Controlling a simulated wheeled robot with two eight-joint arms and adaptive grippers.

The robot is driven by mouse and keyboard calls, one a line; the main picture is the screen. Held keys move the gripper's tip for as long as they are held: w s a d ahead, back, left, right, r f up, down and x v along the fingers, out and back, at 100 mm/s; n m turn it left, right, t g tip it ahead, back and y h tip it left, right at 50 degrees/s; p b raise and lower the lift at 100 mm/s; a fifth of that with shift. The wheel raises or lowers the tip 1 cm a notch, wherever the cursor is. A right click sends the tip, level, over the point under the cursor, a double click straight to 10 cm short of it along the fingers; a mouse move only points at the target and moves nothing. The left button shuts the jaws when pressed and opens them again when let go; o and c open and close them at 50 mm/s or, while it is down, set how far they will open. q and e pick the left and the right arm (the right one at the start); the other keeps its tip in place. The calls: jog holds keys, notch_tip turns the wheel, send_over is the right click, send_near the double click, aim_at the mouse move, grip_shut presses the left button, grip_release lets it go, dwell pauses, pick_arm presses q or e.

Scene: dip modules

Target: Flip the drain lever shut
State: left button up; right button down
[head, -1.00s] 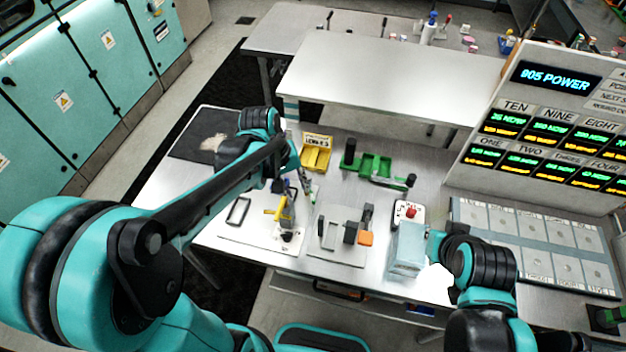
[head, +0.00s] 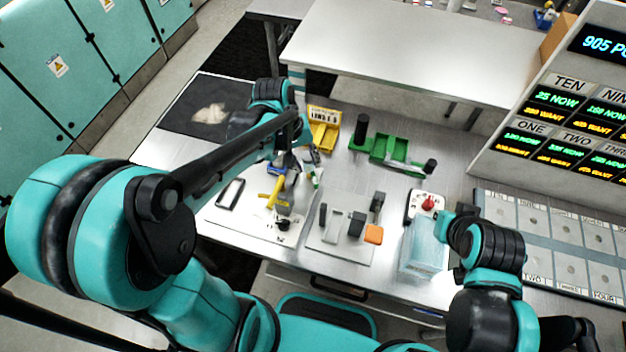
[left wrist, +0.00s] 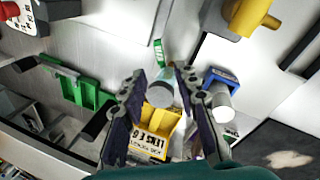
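A yellow lever-like handle (head: 274,192) stands on a fixture on the white plate (head: 232,218); I take it to be the drain lever, but no label shows. A yellow handle also shows at the top of the left wrist view (left wrist: 254,14). My left gripper (left wrist: 160,72) is open, fingers apart. A small clear cylinder with a grey end (left wrist: 163,94) shows between the fingers; no contact is clear. A blue block with a white cylinder (left wrist: 221,84) is beside the right-hand finger. My right arm is at the right, its fingers hidden.
A yellow bin (head: 324,136) and a green fixture (head: 385,150) stand behind the plate. A grey plate with black blocks (head: 338,243), a clear box (head: 422,248) and a red-button box (head: 427,205) stand to the right. A dark mat (head: 185,118) lies at left.

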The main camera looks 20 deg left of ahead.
aim_at(314, 180)
pick_arm(q)
jog(key=b+x, duration=0.2)
jog(key=x, duration=0.6)
jog(key=shift+d, duration=0.1)
jog(key=shift+s, duration=0.1)
grip_shut()
